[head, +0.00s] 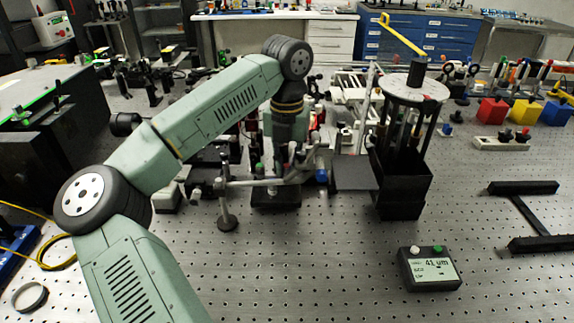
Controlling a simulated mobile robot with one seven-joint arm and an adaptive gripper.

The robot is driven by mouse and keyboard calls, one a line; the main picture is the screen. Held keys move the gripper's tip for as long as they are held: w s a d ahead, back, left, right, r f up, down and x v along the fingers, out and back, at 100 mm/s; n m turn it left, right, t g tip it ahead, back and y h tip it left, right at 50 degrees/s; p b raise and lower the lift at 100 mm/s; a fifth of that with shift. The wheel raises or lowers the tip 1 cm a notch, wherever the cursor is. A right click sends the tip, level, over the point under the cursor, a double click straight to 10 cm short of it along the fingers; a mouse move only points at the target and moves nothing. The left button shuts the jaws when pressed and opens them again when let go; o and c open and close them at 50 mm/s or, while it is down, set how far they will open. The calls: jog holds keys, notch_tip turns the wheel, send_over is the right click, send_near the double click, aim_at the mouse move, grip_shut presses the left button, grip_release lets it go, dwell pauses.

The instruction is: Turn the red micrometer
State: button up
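My arm reaches in from the lower left, bends over, and points down at a cluster of optical mounts in the middle of the bench. My gripper (291,172) is at the end of it, low among the mounts. It is small and dark there, and its fingers cannot be made out against the parts around it. I cannot pick out the red micrometer with certainty. Small red parts show beside my wrist, partly hidden by it. A green knob (260,168) and a blue knob (321,176) are close to the gripper. Contact cannot be judged.
A black stand with a round perforated top (414,86) rises right of the gripper. A readout box (430,268) showing "41 um" lies front right. Red (491,110), yellow (525,112) and blue (558,113) blocks stand far right. The front middle bench is clear.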

grip_shut()
jog(key=shift+m, duration=0.3)
jog(key=shift+f+m+b, duration=0.1)
jog(key=shift+m+b, duration=0.65)
jog(key=shift+m, duration=0.45)
jog(key=m, duration=0.3)
jog(key=shift+m+b, duration=0.4)
jog(key=m, duration=0.3)
jog(key=shift+m, duration=2)
